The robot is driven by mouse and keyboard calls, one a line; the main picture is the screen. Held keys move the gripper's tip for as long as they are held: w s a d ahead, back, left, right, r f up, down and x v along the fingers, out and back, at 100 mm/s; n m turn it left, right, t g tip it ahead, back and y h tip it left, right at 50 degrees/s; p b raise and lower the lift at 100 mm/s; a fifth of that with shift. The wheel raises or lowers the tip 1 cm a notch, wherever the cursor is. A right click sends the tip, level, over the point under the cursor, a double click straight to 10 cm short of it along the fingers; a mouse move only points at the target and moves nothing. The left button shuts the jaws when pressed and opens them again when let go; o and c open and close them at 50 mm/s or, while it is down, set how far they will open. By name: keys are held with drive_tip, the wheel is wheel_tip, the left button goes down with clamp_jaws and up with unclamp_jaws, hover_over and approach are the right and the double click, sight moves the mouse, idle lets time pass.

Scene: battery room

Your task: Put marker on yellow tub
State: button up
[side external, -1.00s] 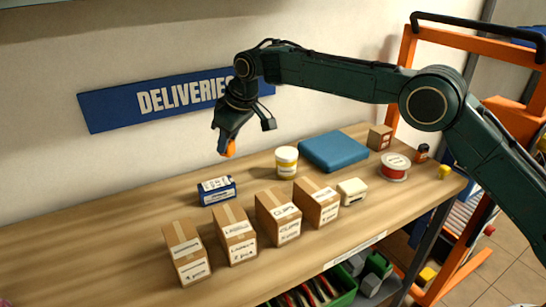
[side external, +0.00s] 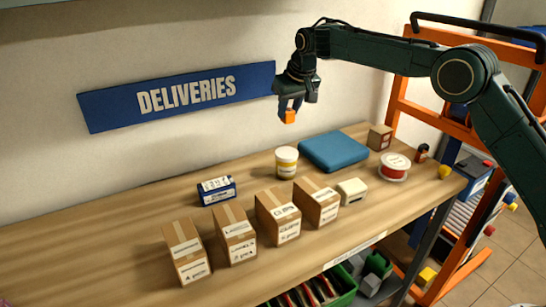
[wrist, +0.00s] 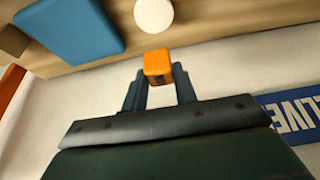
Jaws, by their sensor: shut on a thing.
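My gripper (side external: 291,104) is shut on a small orange block (side external: 289,117), the only thing that could be the marker. The block also shows between the fingertips in the wrist view (wrist: 157,63). It hangs in the air well above the bench, near the wall. The tub (side external: 287,164) is white with a yellow band and a pale lid. It stands upright on the bench, below the block in the side view and apart from it. Its round lid (wrist: 154,14) shows at the top of the wrist view, just beyond the block. Nothing is seen on the lid.
A blue flat case (side external: 334,151) lies right of the tub. A blue-and-white box (side external: 216,190) and several cardboard boxes (side external: 236,238) stand left and in front. A cream object (side external: 351,191) and a red-and-white spool (side external: 394,168) are further right. The bench's left part is clear.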

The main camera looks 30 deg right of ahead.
drive_tip(key=shift+f, duration=4.75)
drive_tip(key=shift+f, duration=0.1)
drive_tip(key=o, duration=0.9)
drive_tip(key=shift+o, duration=0.2)
drive_tip(key=v, duration=1.2)
